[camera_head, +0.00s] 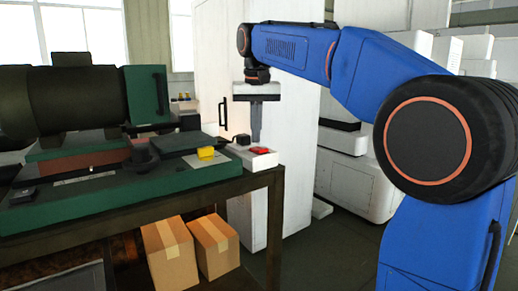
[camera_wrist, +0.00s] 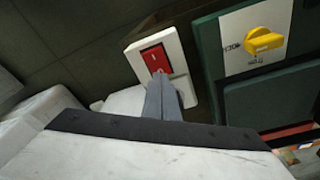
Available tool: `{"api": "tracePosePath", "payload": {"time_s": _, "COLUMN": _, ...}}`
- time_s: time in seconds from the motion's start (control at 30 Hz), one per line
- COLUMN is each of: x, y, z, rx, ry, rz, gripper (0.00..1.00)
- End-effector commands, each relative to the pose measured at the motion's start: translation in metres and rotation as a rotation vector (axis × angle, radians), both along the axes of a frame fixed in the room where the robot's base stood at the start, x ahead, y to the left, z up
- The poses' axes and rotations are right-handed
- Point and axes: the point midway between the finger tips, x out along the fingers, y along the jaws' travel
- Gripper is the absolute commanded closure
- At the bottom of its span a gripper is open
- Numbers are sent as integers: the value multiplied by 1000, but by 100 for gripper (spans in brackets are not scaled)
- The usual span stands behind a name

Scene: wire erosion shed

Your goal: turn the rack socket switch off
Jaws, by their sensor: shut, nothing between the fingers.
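The rack socket switch is a red rocker (camera_wrist: 155,58) set in a white socket block (camera_wrist: 137,47), with small white marks on its face. In the head view the red rocker (camera_head: 261,150) and its white block (camera_head: 266,160) are at the right front corner of the bench. My gripper (camera_head: 256,141) points down just above the rocker, shut and empty. In the wrist view the closed fingertips (camera_wrist: 161,77) overlap the rocker's lower end and hide part of it. I cannot tell whether they touch it, or which way the rocker is tilted.
A yellow rotary knob (camera_wrist: 264,41) on a pale plate sits beside the socket; it also shows in the head view (camera_head: 206,153). A dark green machine (camera_head: 110,190) fills the bench. A white cabinet (camera_head: 212,60) stands behind. Two cardboard boxes (camera_head: 169,255) are under the bench.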

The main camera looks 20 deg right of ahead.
Motion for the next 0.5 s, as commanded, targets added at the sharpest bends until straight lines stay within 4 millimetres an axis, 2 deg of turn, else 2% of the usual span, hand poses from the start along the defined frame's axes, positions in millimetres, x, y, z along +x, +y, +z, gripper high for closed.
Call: {"api": "tracePosePath", "payload": {"time_s": 0.5, "x": 0, "y": 0, "z": 33, "rx": 0, "ry": 0, "rz": 0, "gripper": 100}}
